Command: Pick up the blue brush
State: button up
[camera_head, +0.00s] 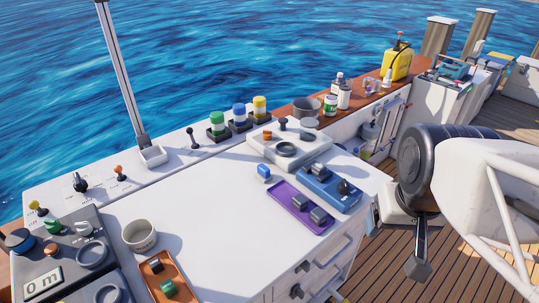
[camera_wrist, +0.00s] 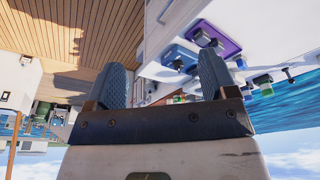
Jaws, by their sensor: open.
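I cannot make out a clear brush shape in either view. A small blue-and-white object (camera_head: 264,172) lies on the white counter left of the blue box in the head view. It is too small to tell whether it is the blue brush. My gripper (camera_wrist: 162,62) is open in the wrist view, its two blue-grey ribbed fingers wide apart with nothing between them. It is off the right side of the counter, over the deck, well apart from the small blue object.
The white counter (camera_head: 205,205) has a clear middle. Near its right edge are a purple tray (camera_head: 290,210) and a blue box with a knob (camera_head: 328,190). A grey cup (camera_head: 139,235) and an orange tray (camera_head: 160,268) stand front left. Bottles and a yellow can (camera_head: 396,65) stand behind.

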jog(key=shift+o, duration=0.4)
jog(key=n+g, duration=0.3)
jog(key=n, duration=2.4)
send_over(263, 167)
jog(key=f, duration=1.4)
jog(key=shift+s+d+f, duration=0.2)
jog(key=shift+d+f, duration=0.05)
jog(key=shift+d, duration=0.15)
jog(key=shift+w+a+f, duration=0.3)
jog(key=shift+a+f, duration=0.1)
